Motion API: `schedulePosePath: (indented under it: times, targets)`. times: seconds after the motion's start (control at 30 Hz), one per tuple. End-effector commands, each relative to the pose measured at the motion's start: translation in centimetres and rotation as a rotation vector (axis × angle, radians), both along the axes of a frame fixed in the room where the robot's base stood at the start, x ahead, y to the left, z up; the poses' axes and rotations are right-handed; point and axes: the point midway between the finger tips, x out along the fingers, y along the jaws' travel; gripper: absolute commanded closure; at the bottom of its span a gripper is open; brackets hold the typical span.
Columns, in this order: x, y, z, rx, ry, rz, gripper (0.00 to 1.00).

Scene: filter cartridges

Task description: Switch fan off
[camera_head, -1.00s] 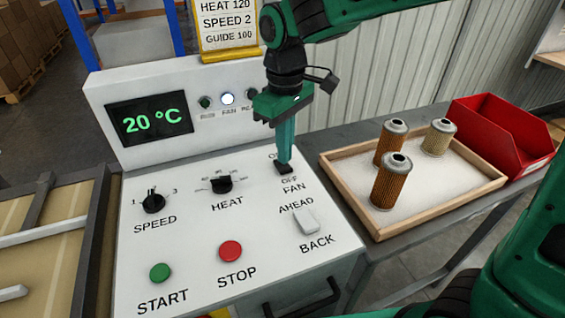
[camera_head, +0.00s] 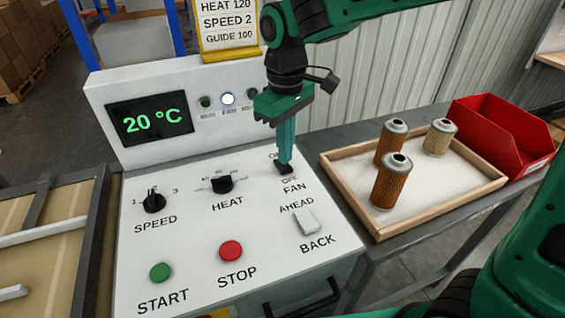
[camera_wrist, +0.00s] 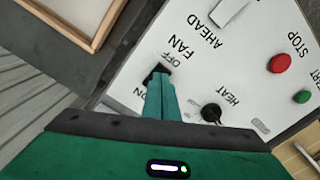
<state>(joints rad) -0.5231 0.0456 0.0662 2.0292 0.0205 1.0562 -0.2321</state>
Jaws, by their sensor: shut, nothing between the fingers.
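The fan switch (camera_wrist: 155,73) is a small black rocker on the white control panel, between the ON and OFF labels, above the word FAN. My gripper (camera_head: 285,164) is shut and empty, pointing down at this switch. The fan lamp (camera_head: 228,99) is lit white. The lamps on either side of it look dark.
The panel also has a speed knob (camera_head: 154,201), heat knob (camera_head: 222,184), green start button (camera_head: 160,272), red stop button (camera_head: 231,250) and white ahead/back switch (camera_head: 306,222). To the right are a wooden tray (camera_head: 449,208) with three filter cartridges and a red bin (camera_head: 515,140).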

Motion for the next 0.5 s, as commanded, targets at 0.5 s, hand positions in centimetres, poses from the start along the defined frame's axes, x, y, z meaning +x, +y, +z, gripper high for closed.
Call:
schedulePosePath:
  times: [0.5]
  targets:
    - [0.02,-0.01,-0.60,0.000,0.000,0.000,1.00]
